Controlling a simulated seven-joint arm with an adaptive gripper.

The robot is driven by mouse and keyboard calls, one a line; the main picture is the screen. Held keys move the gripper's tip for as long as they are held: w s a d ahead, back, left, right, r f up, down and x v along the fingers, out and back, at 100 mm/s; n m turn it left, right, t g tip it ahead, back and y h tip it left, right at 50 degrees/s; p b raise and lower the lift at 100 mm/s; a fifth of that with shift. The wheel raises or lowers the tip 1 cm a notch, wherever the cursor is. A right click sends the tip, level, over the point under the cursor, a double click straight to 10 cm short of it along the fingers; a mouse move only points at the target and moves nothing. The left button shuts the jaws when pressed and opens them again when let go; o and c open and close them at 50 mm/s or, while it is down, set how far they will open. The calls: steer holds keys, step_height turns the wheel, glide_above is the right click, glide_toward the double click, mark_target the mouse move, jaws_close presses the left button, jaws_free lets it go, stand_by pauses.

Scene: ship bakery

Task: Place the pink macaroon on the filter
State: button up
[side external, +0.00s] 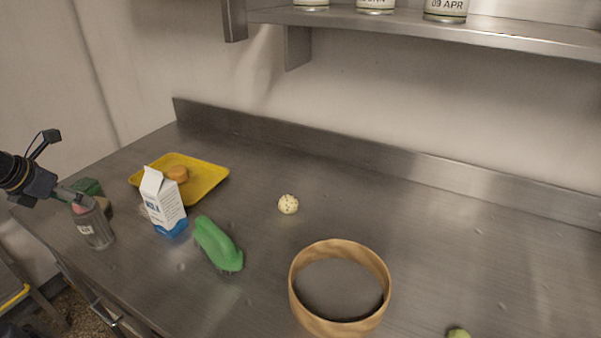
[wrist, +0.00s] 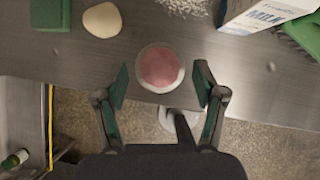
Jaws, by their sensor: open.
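The pink macaroon (side external: 80,208) sits on top of a clear glass container (side external: 96,232) at the left end of the counter. In the wrist view the macaroon (wrist: 160,67) shows as a pink disc inside the container's pale round rim (wrist: 160,88). My gripper (side external: 75,198) is open and close above it. In the wrist view its fingers (wrist: 160,80) stand left and right of the disc, with gaps on both sides. The wooden ring with a grey inside (side external: 313,258), apparently the filter, stands at the front centre, far to the right of my gripper.
A milk carton (side external: 163,203), green brush (side external: 217,245) and speckled ball (side external: 288,204) stand between container and ring. A yellow tray (side external: 210,180) holds an orange macaroon (side external: 178,174). A green sponge (wrist: 48,14) and beige lump (wrist: 102,20) lie near the container. The counter's right is mostly clear.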

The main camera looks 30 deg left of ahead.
steer(key=v, duration=1.1)
steer(key=d+r+n, duration=0.1)
steer(key=d+n, duration=0.9)
steer(key=n, duration=0.6)
steer(key=d+r+n+h, duration=0.1)
steer(key=d+n, duration=0.9)
steer(key=n, duration=0.7)
steer(key=shift+d+r+n+g, duration=0.2)
steer(key=shift+r+n+g, duration=0.1)
steer(key=shift+r+g, duration=0.1)
